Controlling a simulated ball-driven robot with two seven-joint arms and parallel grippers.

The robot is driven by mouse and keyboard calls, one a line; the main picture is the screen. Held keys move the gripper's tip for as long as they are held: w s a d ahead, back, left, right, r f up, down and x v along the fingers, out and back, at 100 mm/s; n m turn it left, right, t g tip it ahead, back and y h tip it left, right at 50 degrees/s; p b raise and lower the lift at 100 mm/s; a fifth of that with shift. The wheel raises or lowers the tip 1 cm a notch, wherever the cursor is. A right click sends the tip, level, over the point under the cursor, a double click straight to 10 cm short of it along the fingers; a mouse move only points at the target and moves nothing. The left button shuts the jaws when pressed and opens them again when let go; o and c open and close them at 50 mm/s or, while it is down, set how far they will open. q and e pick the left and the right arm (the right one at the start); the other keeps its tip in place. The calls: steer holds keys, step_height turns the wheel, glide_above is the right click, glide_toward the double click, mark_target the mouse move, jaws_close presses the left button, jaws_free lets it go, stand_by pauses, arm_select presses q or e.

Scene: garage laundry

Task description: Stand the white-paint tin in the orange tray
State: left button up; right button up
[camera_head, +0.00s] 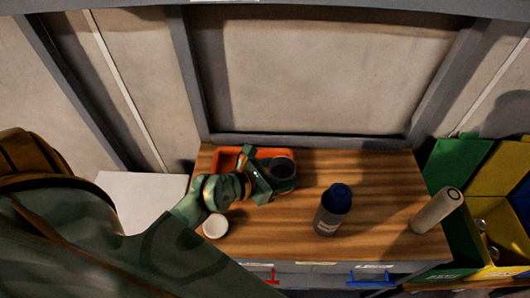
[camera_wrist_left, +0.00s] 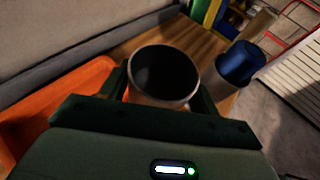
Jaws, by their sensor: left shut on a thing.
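My left gripper (camera_head: 270,176) is shut on an open-topped tin (camera_head: 283,168) with a dark inside and a grey rim. In the left wrist view the tin (camera_wrist_left: 166,76) stands between the two fingers, roughly upright. I cannot read a label on it. The orange tray (camera_head: 224,155) lies at the back left of the wooden worktop, partly hidden by my arm and gripper. The tin is over or at the tray's right end; I cannot tell whether its base touches. The tray's orange wall (camera_wrist_left: 85,82) also shows left of the tin in the left wrist view. My right gripper is not in view.
A small white round thing (camera_head: 215,226) stands at the worktop's front left. A dark bottle with a blue cap (camera_head: 334,208) stands right of the tray, and a pale cylinder (camera_head: 436,210) near the right edge. Green and yellow bins (camera_head: 462,160) stand beyond. Bare wood (camera_head: 385,180) lies between.

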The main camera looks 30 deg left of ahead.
mark_target(276, 162)
arm_select(q)
steer(key=w+a+f+b, duration=0.1)
steer(key=w+a, duration=0.1)
steer(key=w+a+f, duration=0.2)
steer(key=shift+w+b, duration=0.1)
steer(key=shift+b, duration=0.25)
steer(key=w+a+f+b, duration=0.1)
steer(key=a+f+b, duration=0.1)
steer(key=f, duration=0.1)
steer(key=w+a+f, duration=0.1)
steer(key=shift+w+f+b, duration=0.2)
steer(key=shift+w+b, duration=0.15)
steer(key=shift+b, duration=0.05)
steer(key=shift+w+a+f, duration=0.1)
steer(key=shift+w+f, duration=0.05)
steer(key=shift+w+a+f+b, duration=0.15)
steer(key=shift+a+f+b, duration=0.05)
steer(key=shift+f+b, duration=0.2)
steer(key=f+b, duration=0.2)
steer(key=f, duration=0.1)
steer(key=shift+w+a+f, duration=0.2)
steer(key=shift+d+r, duration=0.1)
steer(key=shift+r, duration=0.05)
